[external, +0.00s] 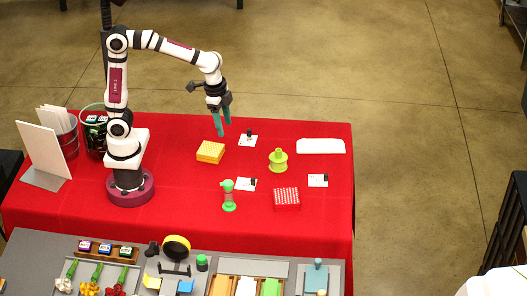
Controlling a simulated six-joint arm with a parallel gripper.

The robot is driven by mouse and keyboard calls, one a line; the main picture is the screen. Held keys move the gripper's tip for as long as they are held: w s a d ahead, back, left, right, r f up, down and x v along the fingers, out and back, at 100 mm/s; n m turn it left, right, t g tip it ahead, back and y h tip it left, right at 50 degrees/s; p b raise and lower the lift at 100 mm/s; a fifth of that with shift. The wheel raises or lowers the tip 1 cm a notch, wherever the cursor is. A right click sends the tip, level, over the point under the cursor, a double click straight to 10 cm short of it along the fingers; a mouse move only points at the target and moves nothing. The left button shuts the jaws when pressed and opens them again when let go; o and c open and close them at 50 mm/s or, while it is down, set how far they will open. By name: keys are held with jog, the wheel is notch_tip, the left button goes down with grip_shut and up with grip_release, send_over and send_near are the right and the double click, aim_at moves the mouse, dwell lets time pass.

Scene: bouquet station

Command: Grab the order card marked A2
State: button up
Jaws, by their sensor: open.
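Several small white cards with dark marks lie on the red table: a back card (248,141), a front card (244,184) and a right card (318,181). Their print is too small to read, so I cannot tell which one is marked A2. My gripper (223,129) has teal fingers pointing down. It is open and empty above the table, just left of the back card and above the yellow block (210,152) in the picture.
A green spool (278,160), a green timer-like object (229,196), a red block (286,198) and a white sheet (320,146) stand or lie around the cards. A grey bench (50,250) with flowers and tools is in front. Buckets and a white board (42,150) are left.

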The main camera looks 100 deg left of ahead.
jog(key=w+a+f+n, duration=0.1)
jog(key=w+a+f, duration=0.1)
jog(key=w, duration=0.8)
jog(key=n+t, duration=0.2)
jog(key=t, duration=0.1)
send_near(322, 180)
jog(key=shift+n+h, duration=0.3)
jog(key=x, duration=0.2)
jog(key=w+x, duration=0.1)
jog(key=x, duration=0.4)
jog(key=shift+w+a+r, duration=0.2)
jog(key=shift+r, duration=0.15)
grip_shut()
